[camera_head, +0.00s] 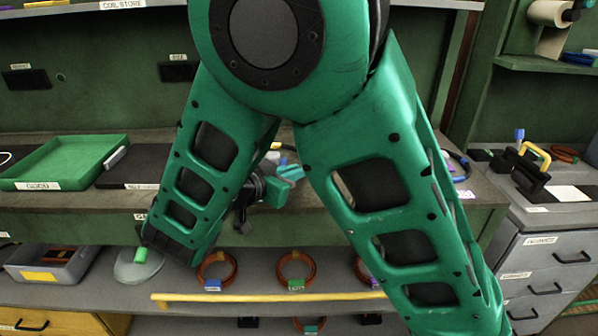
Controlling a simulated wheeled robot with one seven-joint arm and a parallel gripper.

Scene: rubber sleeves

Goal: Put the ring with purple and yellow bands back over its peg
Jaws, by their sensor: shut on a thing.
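My gripper (284,178) shows partly between my two large green arm links, over the front of the workbench. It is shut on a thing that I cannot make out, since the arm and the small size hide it. I cannot identify a ring with both purple and yellow bands, nor its peg.
A green tray (60,160) stands on the bench (70,215) at left. Grey drawers (545,260) stand at right.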

